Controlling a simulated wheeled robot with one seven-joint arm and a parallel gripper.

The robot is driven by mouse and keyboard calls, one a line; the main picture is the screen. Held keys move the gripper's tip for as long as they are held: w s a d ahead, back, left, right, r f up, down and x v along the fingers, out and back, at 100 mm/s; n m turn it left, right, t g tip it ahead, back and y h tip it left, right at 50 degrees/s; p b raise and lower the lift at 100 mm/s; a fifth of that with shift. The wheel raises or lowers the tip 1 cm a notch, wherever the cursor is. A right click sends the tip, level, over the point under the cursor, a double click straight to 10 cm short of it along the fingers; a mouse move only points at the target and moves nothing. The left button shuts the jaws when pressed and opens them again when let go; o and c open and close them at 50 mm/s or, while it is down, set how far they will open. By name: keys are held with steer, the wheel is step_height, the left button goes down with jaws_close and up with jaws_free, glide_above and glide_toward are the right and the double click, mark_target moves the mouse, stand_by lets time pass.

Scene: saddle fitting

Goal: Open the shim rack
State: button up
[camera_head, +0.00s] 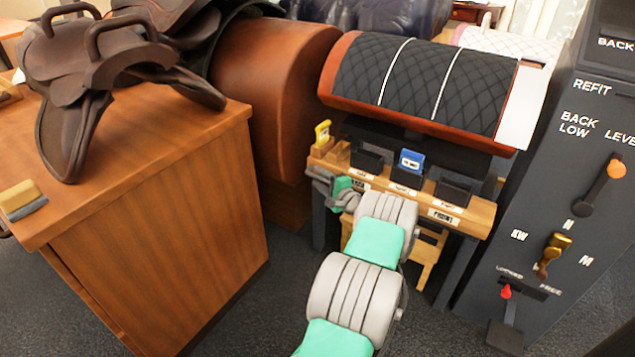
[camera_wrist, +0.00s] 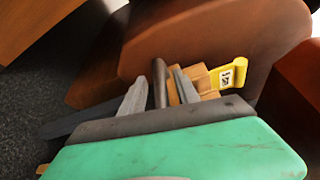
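The shim rack (camera_head: 478,214) is a wooden shelf with black pockets and small labels, under the quilted saddle pad. A blue shim (camera_head: 411,161) stands in its middle pocket, and a yellow shim (camera_head: 322,133) stands at its left end. My gripper (camera_head: 322,181) is at the rack's left front end. In the wrist view, the two grey fingers of my gripper (camera_wrist: 160,88) are apart, with a dark upright bar (camera_wrist: 159,82) between them. Whether they touch the bar cannot be told. The yellow shim (camera_wrist: 231,74) and light wooden pieces show just beyond. My forearm hides part of the rack's front.
A wooden cabinet (camera_head: 170,215) with a dark saddle (camera_head: 75,90) and a brush (camera_head: 22,198) stands at left. A dark control panel (camera_head: 560,200) at right carries an orange-knobbed slider, a brass handle and a red LOCKED/FREE lever (camera_head: 506,292). Carpet is clear between cabinet and rack.

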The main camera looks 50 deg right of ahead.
steer(key=shift+w+d, duration=0.1)
steer(key=shift+w, duration=0.35)
steer(key=shift+c, duration=0.2)
jaws_close()
stand_by(1.0)
